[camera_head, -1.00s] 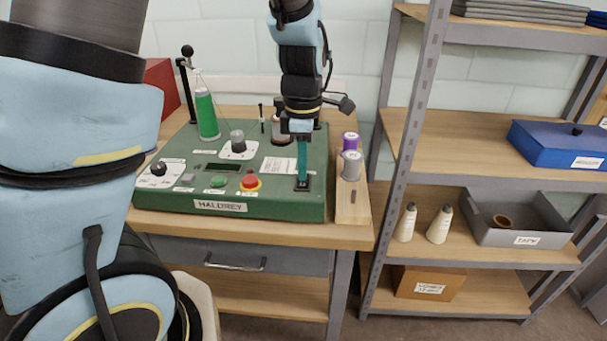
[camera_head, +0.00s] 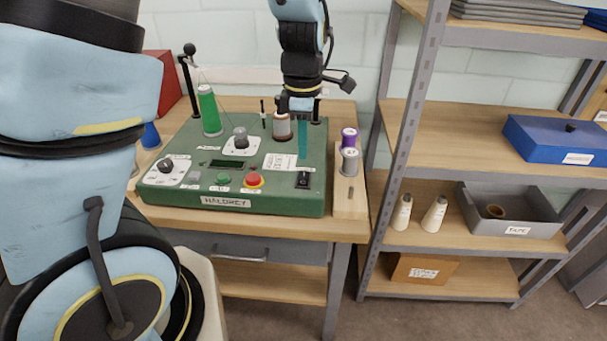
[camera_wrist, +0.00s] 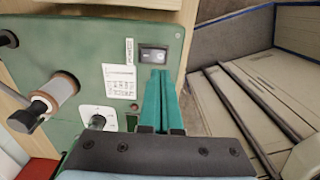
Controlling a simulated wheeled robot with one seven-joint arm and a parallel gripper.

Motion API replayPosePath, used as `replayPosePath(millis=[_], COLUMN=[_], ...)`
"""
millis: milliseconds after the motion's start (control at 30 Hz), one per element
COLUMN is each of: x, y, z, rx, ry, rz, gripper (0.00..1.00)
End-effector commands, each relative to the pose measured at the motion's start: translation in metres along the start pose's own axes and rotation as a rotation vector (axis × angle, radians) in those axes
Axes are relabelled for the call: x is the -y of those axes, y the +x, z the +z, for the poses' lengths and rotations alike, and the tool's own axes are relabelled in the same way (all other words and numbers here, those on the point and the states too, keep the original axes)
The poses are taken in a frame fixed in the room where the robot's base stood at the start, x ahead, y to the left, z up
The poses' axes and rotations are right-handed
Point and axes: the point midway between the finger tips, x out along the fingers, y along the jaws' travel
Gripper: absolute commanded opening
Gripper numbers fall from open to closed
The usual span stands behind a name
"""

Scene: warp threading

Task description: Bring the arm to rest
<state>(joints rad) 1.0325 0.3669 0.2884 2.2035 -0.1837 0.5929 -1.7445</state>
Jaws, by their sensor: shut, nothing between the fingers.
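My gripper (camera_head: 303,155) hangs above the right part of the green HALDREY machine (camera_head: 262,203). Its teal fingers are shut together with nothing between them. The fingertips are a little above the black rocker switch (camera_head: 303,180), apart from it. In the wrist view the two teal fingers (camera_wrist: 157,75) lie side by side, with the rocker switch (camera_wrist: 154,55) just beyond their tips. My arm comes down from the top of the head view.
The machine carries a green thread cone (camera_head: 209,110), a brown-and-white spool (camera_head: 281,127), knobs and a red button (camera_head: 254,180). Purple (camera_head: 349,137) and grey (camera_head: 350,162) spools stand at its right. A metal shelf with a blue box (camera_head: 556,142) stands further right.

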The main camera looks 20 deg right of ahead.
Motion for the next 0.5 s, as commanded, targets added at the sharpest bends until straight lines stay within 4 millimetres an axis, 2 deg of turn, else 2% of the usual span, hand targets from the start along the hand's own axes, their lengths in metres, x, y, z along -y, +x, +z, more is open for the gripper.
replayPosePath(millis=[167,267,367,500], x=[0.000,0.000,0.001,0.009], y=[0.000,0.000,-0.002,-0.005], z=[0.000,-0.008,-0.030,-0.083], rx=[0.000,0.002,0.009,0.015], ry=[0.001,0.022,0.100,0.312], rz=[0.000,0.002,0.009,0.034], gripper=[0.00,0.00,0.00,0.00])
